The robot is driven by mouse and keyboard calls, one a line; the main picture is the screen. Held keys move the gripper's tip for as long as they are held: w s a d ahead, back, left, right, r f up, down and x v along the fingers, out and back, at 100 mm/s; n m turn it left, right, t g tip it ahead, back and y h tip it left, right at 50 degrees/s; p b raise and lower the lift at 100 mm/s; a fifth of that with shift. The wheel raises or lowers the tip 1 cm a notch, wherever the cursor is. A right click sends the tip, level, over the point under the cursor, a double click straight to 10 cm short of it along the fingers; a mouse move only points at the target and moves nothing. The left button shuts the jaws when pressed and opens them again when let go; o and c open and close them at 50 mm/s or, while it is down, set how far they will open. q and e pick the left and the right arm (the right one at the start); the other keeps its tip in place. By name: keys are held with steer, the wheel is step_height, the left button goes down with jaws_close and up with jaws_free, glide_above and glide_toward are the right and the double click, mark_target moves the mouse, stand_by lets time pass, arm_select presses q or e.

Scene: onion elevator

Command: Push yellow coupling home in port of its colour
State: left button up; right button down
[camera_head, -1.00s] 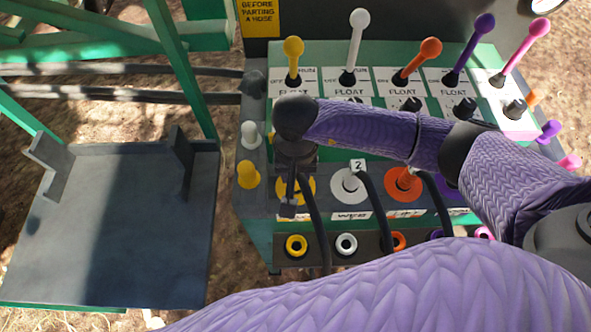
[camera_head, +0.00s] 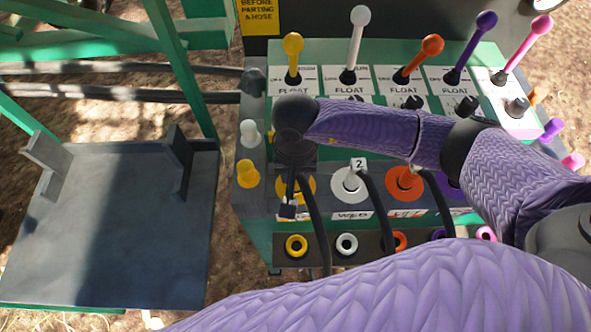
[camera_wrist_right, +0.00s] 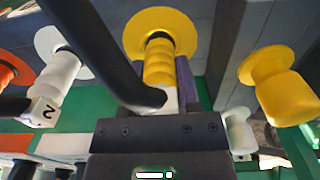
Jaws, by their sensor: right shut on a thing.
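The yellow coupling (camera_wrist_right: 158,68) has a ribbed yellow sleeve, a white block at its rear and a black hose. In the right wrist view its front end is at the yellow port (camera_wrist_right: 137,33), lined up with the dark hole; some dark shows between sleeve and ring, and I cannot tell how deep it sits. My right gripper (camera_wrist_right: 158,92) is shut on the coupling's rear part. In the head view my right gripper (camera_head: 289,205) and wrist stand over the yellow port (camera_head: 309,187) and hide most of the coupling. My left gripper is not in view.
To the right, a white coupling marked 2 (camera_head: 358,165) and an orange coupling (camera_head: 405,180) sit at ports, with black hoses hanging down. Coloured levers (camera_head: 355,45) stand behind. A yellow knob (camera_head: 248,173) is on the block's left side. A grey tray (camera_head: 120,230) lies left.

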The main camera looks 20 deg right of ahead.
steer(key=shift+f, duration=0.15)
stand_by(0.8)
steer(key=shift+s, duration=0.1)
stand_by(0.4)
jaws_free()
stand_by(0.3)
step_height(320, 180, up, 3)
steer(key=shift+r+p, duration=0.1)
steer(key=shift+p, duration=0.75)
steer(key=shift+r+p, duration=1.3)
steer(key=shift+r, duration=0.7)
steer(key=shift+f, duration=0.1)
